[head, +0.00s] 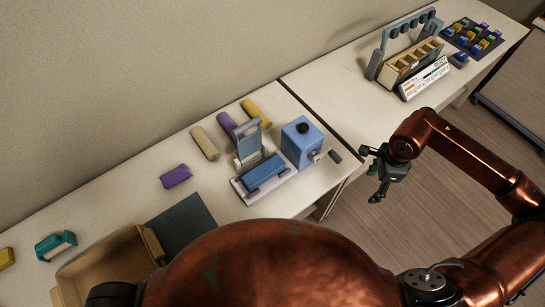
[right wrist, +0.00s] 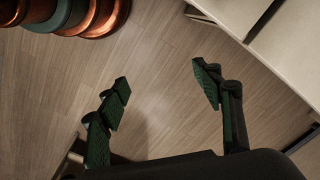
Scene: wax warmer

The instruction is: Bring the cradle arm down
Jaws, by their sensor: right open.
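A blue warmer unit (head: 302,142) stands on the near table, with a dark knob on top and a short dark-ended lever (head: 328,155) at its right side. Left of it, a pale base carries a blue horizontal block (head: 265,174) and an upright grey-blue panel (head: 249,147). On the far table, a grey arched arm (head: 386,45) with several dark round pieces stands raised over a wooden compartment box (head: 413,62). I cannot tell for certain which part is the cradle arm. My right gripper (head: 372,175) is open and empty, right of the warmer; the right wrist view (right wrist: 160,76) shows floor between its fingers.
Purple (head: 175,177), beige (head: 205,143) and yellow (head: 257,113) blocks lie around the warmer. A cardboard box (head: 105,265) and dark mat (head: 183,228) are at lower left. A dark tray of coloured pieces (head: 472,37) lies at far right. Floor (head: 400,215) shows beyond the table's edge.

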